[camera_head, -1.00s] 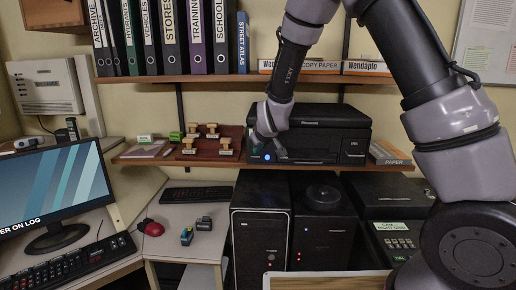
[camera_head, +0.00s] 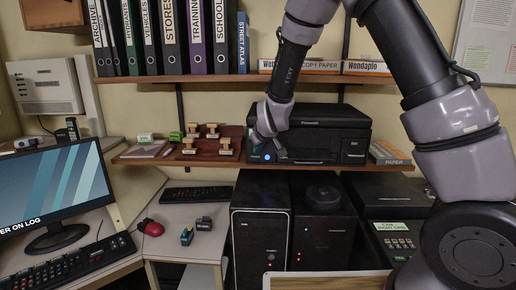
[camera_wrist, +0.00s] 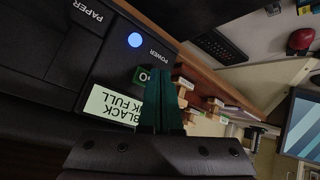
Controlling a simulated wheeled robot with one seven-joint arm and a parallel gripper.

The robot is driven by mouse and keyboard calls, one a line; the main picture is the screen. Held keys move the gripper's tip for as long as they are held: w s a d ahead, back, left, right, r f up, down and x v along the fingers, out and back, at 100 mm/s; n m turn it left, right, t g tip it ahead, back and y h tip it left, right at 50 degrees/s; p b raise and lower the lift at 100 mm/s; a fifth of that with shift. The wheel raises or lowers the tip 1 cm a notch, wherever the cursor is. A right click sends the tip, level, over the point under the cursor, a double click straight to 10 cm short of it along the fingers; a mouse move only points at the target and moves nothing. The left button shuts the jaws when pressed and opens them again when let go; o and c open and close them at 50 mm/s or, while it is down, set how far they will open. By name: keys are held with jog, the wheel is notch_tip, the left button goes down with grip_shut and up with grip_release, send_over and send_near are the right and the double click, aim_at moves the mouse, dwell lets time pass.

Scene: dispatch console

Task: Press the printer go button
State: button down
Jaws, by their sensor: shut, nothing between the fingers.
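The black printer (camera_head: 330,142) stands on the wooden shelf. Its front left corner is partly hidden by my gripper (camera_head: 272,145). In the wrist view the printer front (camera_wrist: 115,62) shows a blue lit power button (camera_wrist: 135,40) marked POWER. Beside it is a small green GO button (camera_wrist: 143,76), partly covered by my fingers. A pale label (camera_wrist: 112,106) about black ink is below it. My gripper also shows in the wrist view (camera_wrist: 160,72), with its dark green fingers shut and empty. The fingertips are right at the GO button; I cannot tell whether they touch it.
A rack of rubber stamps (camera_head: 212,146) stands close left of the printer on the shelf (camera_head: 190,161). A paper pack (camera_head: 388,153) lies to its right. Binders (camera_head: 170,40) fill the shelf above. Black computer towers (camera_head: 262,215) stand below.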

jog(key=shift+w, duration=0.4)
